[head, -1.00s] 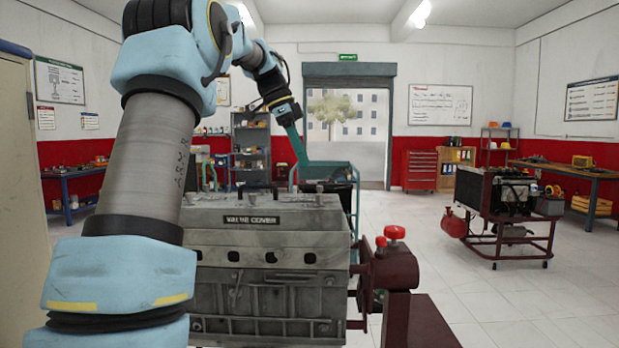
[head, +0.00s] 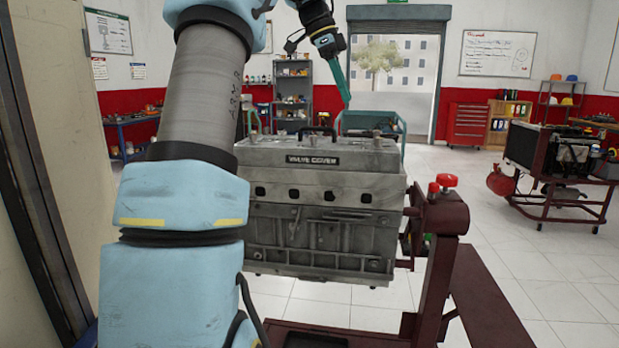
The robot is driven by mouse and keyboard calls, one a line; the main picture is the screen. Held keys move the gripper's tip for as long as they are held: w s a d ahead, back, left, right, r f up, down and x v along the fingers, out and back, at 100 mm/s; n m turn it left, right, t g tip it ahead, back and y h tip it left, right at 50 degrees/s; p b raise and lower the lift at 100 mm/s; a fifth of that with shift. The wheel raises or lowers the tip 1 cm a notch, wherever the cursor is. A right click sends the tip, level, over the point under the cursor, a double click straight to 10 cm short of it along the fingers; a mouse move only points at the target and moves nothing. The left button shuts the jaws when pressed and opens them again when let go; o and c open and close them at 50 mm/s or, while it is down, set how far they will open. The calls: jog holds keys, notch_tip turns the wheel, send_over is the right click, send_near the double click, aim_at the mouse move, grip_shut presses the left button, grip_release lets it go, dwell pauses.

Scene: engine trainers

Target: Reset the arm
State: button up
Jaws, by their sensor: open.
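My gripper (head: 346,98) is at the end of my light-blue arm, in the upper middle of the head view. It shows as a narrow teal shape pointing down, small and seen nearly edge-on, with the gap between its fingers not clear. It is empty as far as I can see. It appears above and beyond the grey engine block (head: 320,236), whose top is marked "VALVE COVER" (head: 312,160). My arm rises on the left and bends over toward the engine; its upper part is cut off by the top edge.
The engine is on a dark red stand (head: 436,262) with red knobs. Behind it is a teal cart (head: 400,128). A second engine on a red wheeled stand (head: 552,200) is at right. A beige panel (head: 75,110) stands close on the left.

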jog(key=s+a+f+n+y, duration=0.1)
jog(key=s+a+f+n, duration=0.15)
jog(key=f, duration=0.35)
jog(key=s+a+f+n+t+y, duration=0.1)
jog(key=s+a+f+n, duration=0.1)
jog(key=f+n, duration=0.25)
jog(key=s+a+f+n, duration=0.2)
jog(key=f+n, duration=0.1)
jog(key=f, duration=0.3)
jog(key=s+a+f+n+y, duration=0.1)
jog(key=s+a+f+n, duration=0.3)
jog(key=s+f, duration=0.3)
jog(key=s+a+f+n+t+y, duration=0.1)
jog(key=s+a+f+n, duration=0.4)
jog(key=s, duration=0.5)
notch_tip(320, 180, down, 3)
jog(key=shift+a+r, duration=0.15)
jog(key=shift+a, duration=0.15)
